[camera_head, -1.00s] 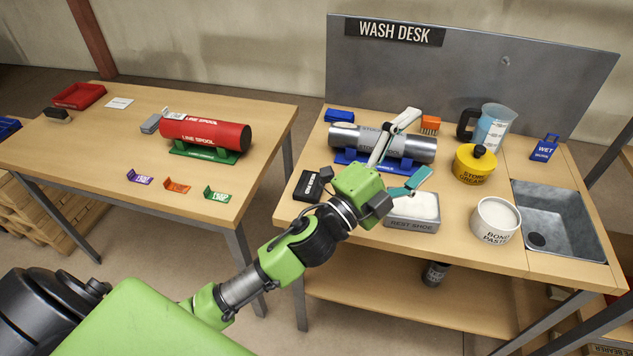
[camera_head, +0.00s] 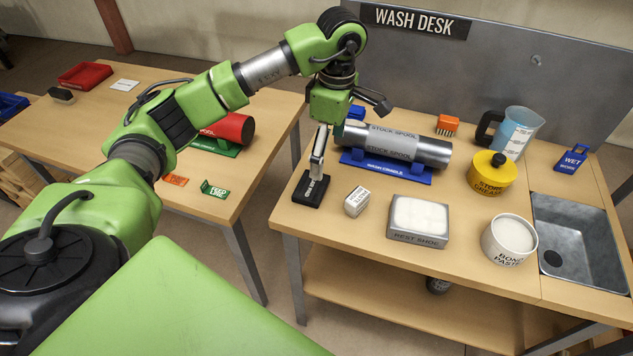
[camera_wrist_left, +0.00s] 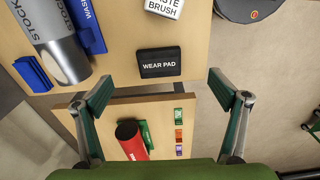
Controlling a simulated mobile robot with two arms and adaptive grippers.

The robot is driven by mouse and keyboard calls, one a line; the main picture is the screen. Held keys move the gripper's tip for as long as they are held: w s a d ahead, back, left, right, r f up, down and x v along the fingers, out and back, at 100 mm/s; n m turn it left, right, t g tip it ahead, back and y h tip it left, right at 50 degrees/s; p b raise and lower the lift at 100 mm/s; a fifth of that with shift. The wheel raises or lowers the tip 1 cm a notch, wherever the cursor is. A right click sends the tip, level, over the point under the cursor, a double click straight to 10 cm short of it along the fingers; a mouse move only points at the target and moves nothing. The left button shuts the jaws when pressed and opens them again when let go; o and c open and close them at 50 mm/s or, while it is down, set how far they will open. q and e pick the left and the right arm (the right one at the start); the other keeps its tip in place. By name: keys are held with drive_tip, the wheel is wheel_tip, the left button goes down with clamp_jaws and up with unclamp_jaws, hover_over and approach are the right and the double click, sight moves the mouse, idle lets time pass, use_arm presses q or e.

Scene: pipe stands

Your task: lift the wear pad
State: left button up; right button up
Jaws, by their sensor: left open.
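The wear pad (camera_head: 309,191) is a small black block lying near the left edge of the wash desk. In the left wrist view the wear pad (camera_wrist_left: 160,62) shows its white lettering, beyond and between the fingertips. My left gripper (camera_head: 317,166) hangs over the wear pad, pointing down, with one pale finger seen edge-on overlapping it. In the left wrist view the gripper (camera_wrist_left: 161,88) is wide open, with teal finger pads apart and nothing between them. Whether a fingertip touches the pad is unclear. My right gripper is out of view.
A white brush block (camera_head: 356,201) lies just right of the pad. The silver stock spool (camera_head: 398,144) rests on a blue wash cradle (camera_head: 385,167) behind. The rest shoe (camera_head: 418,219) stands further right. A gap separates the desk from the left table (camera_head: 235,205).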

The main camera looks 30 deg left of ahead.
use_arm(q)
drive_tip(key=a+y, duration=0.1)
drive_tip(key=a, duration=0.1)
hover_over(311, 185)
wheel_tip(311, 185, down, 7)
drive_tip(key=shift+d+f+b, duration=0.1)
drive_tip(key=shift+b, duration=0.25)
wheel_tip(311, 185, down, 5)
drive_tip(key=shift+d+r+p, duration=0.15)
drive_tip(key=shift+p, duration=1.05)
drive_tip(key=shift+f, duration=0.3)
drive_tip(key=c, duration=1.3)
